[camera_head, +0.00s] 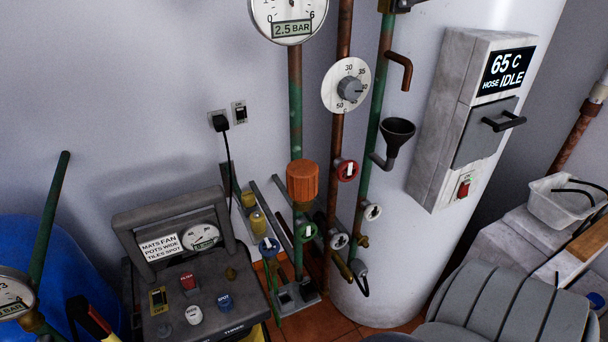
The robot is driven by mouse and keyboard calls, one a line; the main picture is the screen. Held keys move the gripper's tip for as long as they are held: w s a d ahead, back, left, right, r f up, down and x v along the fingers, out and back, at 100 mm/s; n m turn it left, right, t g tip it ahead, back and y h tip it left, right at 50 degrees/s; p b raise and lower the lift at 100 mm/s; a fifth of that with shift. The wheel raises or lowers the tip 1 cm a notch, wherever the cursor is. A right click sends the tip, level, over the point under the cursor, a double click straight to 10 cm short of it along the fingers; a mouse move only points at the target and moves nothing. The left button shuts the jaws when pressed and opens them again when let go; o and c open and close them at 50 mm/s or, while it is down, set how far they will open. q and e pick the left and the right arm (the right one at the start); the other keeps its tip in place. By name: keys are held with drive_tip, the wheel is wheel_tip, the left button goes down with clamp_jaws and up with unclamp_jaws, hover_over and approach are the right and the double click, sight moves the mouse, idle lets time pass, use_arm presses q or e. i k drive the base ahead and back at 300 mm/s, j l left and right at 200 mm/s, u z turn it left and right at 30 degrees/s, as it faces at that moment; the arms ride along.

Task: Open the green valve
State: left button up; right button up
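The green valve (306,231) is a small round knob with a green rim and a pale bar that looks roughly upright. It sits low on the pipework, just below an orange ribbed cap (302,181). A blue valve (268,246) is close on its left, and a white-rimmed valve (339,241) is close on its right. A red valve (346,170) is higher to the right, and another white valve (372,211) is below it. Neither of my grippers shows in the head view, and nothing touches the green valve.
A control panel (205,290) with knobs and a gauge stands in front at left. A large white tank (385,260) with a grey control box (455,110) is at right. A dark funnel (397,133) hangs from a pipe. A ribbed grey object (510,305) fills the lower right.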

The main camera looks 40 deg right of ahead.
sight(309, 231)
drive_tip(key=z, duration=1.35)
